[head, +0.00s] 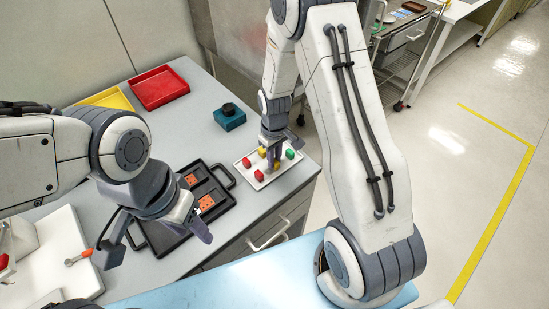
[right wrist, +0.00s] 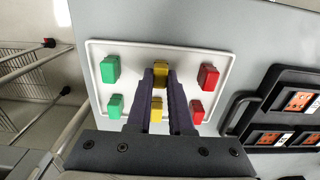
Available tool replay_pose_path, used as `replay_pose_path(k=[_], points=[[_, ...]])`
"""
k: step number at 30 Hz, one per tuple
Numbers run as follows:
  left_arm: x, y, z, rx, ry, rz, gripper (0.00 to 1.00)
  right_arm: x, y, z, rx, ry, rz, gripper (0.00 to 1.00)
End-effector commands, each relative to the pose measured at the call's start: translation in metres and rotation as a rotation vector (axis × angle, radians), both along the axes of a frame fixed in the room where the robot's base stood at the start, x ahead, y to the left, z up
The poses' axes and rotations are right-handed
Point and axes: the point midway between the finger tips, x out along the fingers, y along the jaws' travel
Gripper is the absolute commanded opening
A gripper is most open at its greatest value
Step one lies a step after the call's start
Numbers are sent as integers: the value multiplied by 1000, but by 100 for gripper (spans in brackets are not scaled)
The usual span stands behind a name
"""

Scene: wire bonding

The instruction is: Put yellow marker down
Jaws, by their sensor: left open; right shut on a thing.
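My right gripper (head: 272,162) points down over the white tray (head: 251,186). In the right wrist view its fingers (right wrist: 160,74) are shut on a yellow marker (right wrist: 160,72), a small block, at the far middle of the tray (right wrist: 136,48). I cannot tell whether its base touches the tray. A second yellow marker (right wrist: 156,117) shows between the fingers, nearer the palm. Two green markers (right wrist: 110,69) stand to the left and two red markers (right wrist: 208,76) to the right. My left gripper (head: 157,243) is open and empty, near the black case.
A black case (head: 160,237) with orange pieces (head: 206,203) lies left of the tray. The tray is near the table's right edge.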

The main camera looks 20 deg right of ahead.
Motion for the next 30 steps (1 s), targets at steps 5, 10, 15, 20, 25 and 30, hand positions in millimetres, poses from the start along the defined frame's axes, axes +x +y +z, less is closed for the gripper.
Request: replay_pose_path(k=[5,10,15,20,25,30], points=[[0,0,-2,0,0,0,50,0,0,-3,0,0,0,46],[0,0,-2,0,0,0,50,0,0,-3,0,0,0,49],[0,0,0,0,0,0,50,0,0,-1,0,0,0,49],[0,0,-1,0,0,0,50,1,0,14,0,-4,0,49],[0,0,-4,0,0,0,50,1,0,49,0,-6,0,49],[0,0,-6,0,0,0,50,1,0,86,0,-5,0,49]])
